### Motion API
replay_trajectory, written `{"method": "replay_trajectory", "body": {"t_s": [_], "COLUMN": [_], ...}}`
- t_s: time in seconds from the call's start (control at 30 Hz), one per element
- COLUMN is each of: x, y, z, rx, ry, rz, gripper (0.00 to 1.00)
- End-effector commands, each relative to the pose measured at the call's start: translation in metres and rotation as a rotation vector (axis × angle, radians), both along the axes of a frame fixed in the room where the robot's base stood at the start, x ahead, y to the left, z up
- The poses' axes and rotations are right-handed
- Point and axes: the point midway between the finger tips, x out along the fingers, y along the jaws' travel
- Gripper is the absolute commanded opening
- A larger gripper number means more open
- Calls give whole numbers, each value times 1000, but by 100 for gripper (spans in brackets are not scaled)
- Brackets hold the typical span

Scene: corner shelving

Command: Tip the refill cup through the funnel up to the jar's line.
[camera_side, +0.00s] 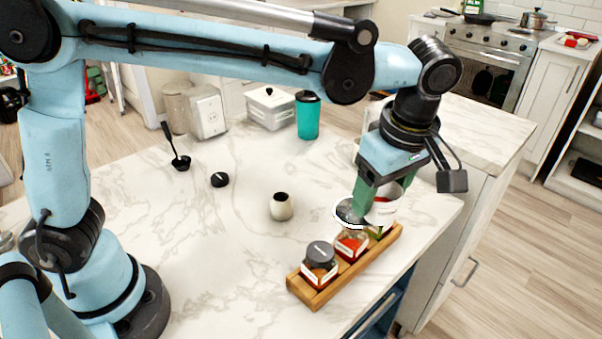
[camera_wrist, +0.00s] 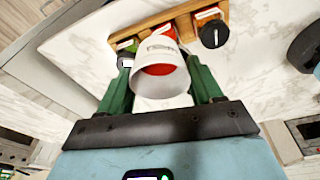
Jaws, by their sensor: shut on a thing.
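My gripper (camera_side: 372,198) has its green fingers shut on the white refill cup (camera_side: 386,208), above the right part of the wooden rack (camera_side: 318,298). In the wrist view the cup (camera_wrist: 160,52) sits between the two fingers, with red contents (camera_wrist: 158,70) showing in it. The funnel (camera_side: 349,211), with a pale rim, is just left of the cup, over the middle jar. That jar (camera_side: 350,246) has red contents; its line cannot be made out. I cannot tell the cup's exact tilt or whether anything is flowing.
A black-lidded jar (camera_side: 320,266) stands in the rack's near end, and a jar with green contents (camera_side: 379,232) is partly hidden at the far end. A small beige pot (camera_side: 282,207), loose black lid (camera_side: 220,180), black scoop (camera_side: 181,162) and teal tumbler (camera_side: 307,117) stand on the counter.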

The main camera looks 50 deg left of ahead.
Motion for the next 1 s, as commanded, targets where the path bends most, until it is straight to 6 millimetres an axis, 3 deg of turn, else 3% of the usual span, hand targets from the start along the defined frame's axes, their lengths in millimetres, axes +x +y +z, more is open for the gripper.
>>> {"method": "replay_trajectory", "body": {"t_s": [0.4, 1.0], "x": [0, 0], "y": [0, 0], "z": [0, 29], "rx": [21, 20], "ry": [1, 2], "rz": [-1, -1], "gripper": [33, 33]}}
